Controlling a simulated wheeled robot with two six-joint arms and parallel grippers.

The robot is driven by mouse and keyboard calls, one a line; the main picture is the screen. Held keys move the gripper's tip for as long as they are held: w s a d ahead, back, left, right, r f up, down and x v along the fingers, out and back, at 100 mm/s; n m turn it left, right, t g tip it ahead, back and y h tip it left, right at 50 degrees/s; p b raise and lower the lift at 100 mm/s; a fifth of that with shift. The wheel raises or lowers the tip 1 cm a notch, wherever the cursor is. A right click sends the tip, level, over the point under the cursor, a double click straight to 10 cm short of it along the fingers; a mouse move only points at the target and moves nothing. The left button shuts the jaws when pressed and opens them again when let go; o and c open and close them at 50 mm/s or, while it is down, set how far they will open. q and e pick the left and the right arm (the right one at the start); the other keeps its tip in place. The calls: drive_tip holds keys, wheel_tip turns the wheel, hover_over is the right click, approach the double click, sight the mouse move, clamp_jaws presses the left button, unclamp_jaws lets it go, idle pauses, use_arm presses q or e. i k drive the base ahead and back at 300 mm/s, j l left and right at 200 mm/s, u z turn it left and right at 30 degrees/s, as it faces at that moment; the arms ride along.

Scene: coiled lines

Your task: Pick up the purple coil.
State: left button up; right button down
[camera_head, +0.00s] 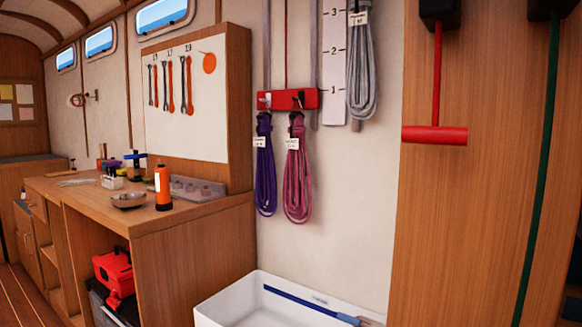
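The purple coil (265,175) hangs in a long loop from the left end of a red rack (288,99) on the pale wall. A small white tag sits near its top. A pink coil (297,180) hangs close beside it on the right, also tagged. Neither of my grippers is in the camera_head view.
A grey coil (361,70) hangs higher up on the right. A white tub (235,302) with a blue-handled tool stands below. A wooden workbench (190,213) with an orange bottle (162,188) is on the left. A red T-handle (434,135) hangs at right.

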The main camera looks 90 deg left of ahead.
sight(266, 177)
drive_tip(key=u, duration=2.95)
